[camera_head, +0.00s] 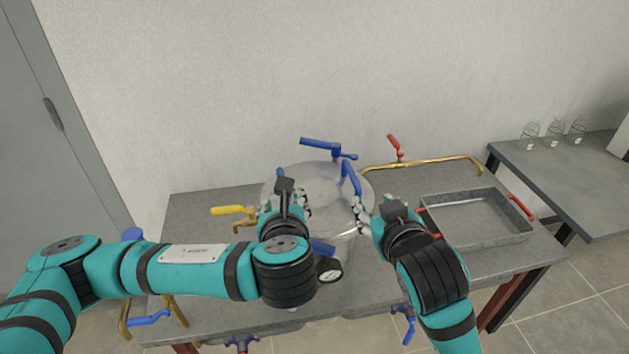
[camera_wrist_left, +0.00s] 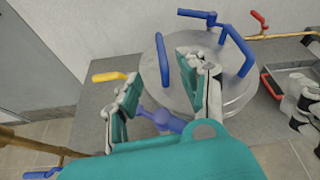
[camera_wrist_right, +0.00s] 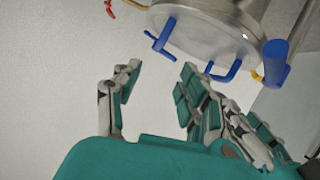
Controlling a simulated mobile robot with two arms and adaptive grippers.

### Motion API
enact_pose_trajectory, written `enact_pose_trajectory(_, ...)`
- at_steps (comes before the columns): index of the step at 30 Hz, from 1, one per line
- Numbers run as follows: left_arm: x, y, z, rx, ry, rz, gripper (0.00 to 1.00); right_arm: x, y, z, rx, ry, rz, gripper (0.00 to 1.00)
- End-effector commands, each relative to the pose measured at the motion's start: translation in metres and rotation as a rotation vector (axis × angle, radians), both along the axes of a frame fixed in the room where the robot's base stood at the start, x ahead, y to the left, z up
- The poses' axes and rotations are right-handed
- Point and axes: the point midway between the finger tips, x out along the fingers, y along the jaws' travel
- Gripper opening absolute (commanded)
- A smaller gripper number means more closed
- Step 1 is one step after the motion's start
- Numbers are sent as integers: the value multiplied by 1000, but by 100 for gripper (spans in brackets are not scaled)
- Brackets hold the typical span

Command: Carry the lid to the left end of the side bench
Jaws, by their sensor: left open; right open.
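The round metal lid (camera_head: 322,185) sits on top of the vessel at the middle of the main table. It has two upright blue handles, left and right. My left gripper (camera_head: 290,205) is open at the lid's left side; in the left wrist view the left handle (camera_wrist_left: 163,60) appears between its spread fingers, and I cannot tell if they touch it. The side bench (camera_head: 575,188) stands at the right.
A metal tray (camera_head: 475,238) with red handles lies on the main table (camera_head: 200,205), right of the vessel. Brass pipes with blue, red and yellow (camera_head: 233,210) valve levers surround the vessel. Several glass jars (camera_head: 554,132) stand along the side bench's back; its left part looks clear.

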Motion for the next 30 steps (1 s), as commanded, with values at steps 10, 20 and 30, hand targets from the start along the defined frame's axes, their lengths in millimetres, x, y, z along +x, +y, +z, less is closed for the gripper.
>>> enact_pose_trajectory(10, 0, 0, 0, 1, -1, -1, 42, 0, 0, 0, 0, 0, 0, 42)
enact_pose_trajectory(20, 31, 7, -13, 2, -1, 3, 42, 31, 6, -13, -1, 2, 0, 42)
enact_pose_trajectory(30, 94, 18, -39, 2, -1, 3, 42, 94, 17, -39, -2, 1, -1, 42)
